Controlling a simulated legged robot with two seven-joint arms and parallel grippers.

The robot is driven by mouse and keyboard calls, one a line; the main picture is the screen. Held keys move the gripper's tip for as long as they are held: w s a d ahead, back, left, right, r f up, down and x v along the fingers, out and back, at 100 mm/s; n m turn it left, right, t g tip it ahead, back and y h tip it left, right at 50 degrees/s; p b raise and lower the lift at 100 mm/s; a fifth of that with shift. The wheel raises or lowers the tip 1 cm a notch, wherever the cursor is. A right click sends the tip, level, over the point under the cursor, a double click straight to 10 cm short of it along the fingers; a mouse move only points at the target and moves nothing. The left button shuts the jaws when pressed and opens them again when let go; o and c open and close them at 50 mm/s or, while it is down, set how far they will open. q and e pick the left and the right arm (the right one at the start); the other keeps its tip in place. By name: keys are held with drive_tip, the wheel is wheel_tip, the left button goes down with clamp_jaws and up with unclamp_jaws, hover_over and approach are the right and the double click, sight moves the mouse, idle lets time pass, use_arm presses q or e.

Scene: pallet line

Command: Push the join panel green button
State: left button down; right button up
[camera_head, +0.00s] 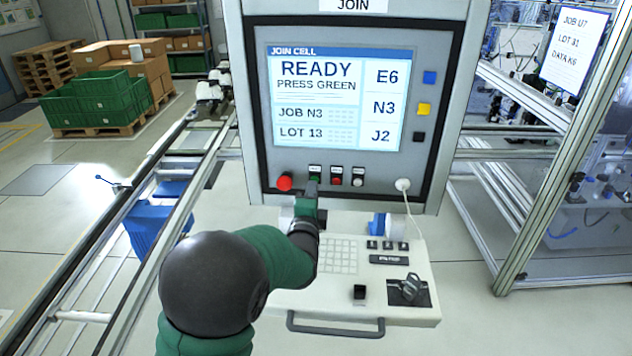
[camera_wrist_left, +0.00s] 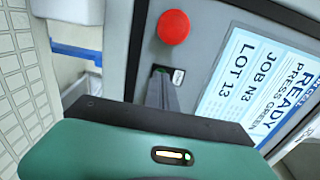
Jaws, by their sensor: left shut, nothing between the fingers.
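The join panel (camera_head: 440,110) stands ahead with a lit screen (camera_head: 335,97) reading "READY PRESS GREEN". Below the screen is a row of small buttons. The green button (camera_head: 314,177) is second from the left, beside the large red button (camera_head: 284,183). My left gripper (camera_head: 312,187) is shut and empty, with its tips just below and in front of the green button. In the left wrist view the closed fingers (camera_wrist_left: 162,92) point at the button, which they mostly cover. I cannot tell whether they touch it. The red button (camera_wrist_left: 173,27) shows clear of the fingers. My right gripper is not in view.
A keyboard shelf (camera_head: 290,303) with a front handle juts out below the panel. Another red button (camera_head: 336,180) and a white button (camera_head: 358,181) sit right of the green one. A white cable (camera_head: 408,210) hangs further right. A conveyor rail (camera_head: 130,220) runs along the left.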

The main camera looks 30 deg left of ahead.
use_arm(q)
drive_tip(key=shift+x, duration=0.85)
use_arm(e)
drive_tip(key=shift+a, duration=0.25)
use_arm(q)
drive_tip(key=shift+w, duration=0.15)
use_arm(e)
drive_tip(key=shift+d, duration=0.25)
use_arm(q)
drive_tip(key=shift+v, duration=2.5)
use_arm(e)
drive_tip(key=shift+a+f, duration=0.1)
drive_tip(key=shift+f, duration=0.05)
use_arm(q)
drive_tip(key=shift+a, duration=0.1)
